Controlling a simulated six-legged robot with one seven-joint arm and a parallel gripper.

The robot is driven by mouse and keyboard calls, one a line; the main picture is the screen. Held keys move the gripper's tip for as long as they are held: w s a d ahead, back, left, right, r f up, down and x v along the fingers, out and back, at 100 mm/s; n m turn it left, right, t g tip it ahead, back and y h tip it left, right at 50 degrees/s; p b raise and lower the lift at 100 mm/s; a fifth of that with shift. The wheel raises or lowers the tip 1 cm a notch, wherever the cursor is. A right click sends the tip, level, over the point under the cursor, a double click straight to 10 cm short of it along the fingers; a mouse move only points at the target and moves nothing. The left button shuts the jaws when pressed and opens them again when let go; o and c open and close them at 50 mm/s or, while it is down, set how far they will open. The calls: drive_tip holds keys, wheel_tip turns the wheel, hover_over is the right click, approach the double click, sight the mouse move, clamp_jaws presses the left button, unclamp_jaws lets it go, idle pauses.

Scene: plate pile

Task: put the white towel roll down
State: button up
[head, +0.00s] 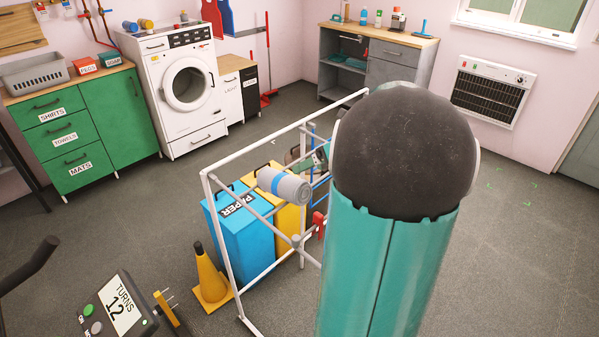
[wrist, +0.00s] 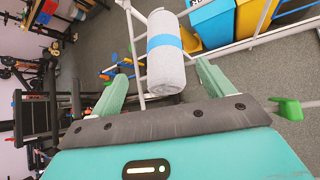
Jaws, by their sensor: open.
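The white towel roll (wrist: 166,75) is a pale grey-white cylinder with a blue band. In the wrist view it lies lengthwise between the two green fingers of my gripper (wrist: 161,72), with a visible gap on each side. My gripper is open. In the head view the roll (head: 292,187) is at the white pipe frame (head: 212,215), above the bins. My arm hides most of the gripper there. I cannot tell exactly what bears the roll.
A counter display reading TURNS 12 (head: 119,305) is in front. Grey floor is clear at right.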

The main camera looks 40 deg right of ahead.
drive_tip(key=s+a+r+n+g, duration=0.1)
drive_tip(key=a+r+n+g, duration=0.1)
drive_tip(key=a+n, duration=0.8)
drive_tip(key=s+a+r+n+g, duration=0.1)
drive_tip(key=a+r+n+g, duration=0.1)
drive_tip(key=a+n, duration=0.7)
drive_tip(key=s+a+n+h, duration=0.2)
drive_tip(key=s+a+n, duration=0.2)
drive_tip(key=a+n, duration=0.3)
drive_tip(key=s+a+n+h, duration=0.1)
drive_tip(key=s+a+n, duration=0.3)
drive_tip(key=a+n, duration=0.4)
drive_tip(key=n, duration=0.3)
drive_tip(key=shift+f+n+t+h, duration=0.15)
drive_tip(key=shift+n+t+h, duration=0.15)
drive_tip(key=shift+h, duration=0.1)
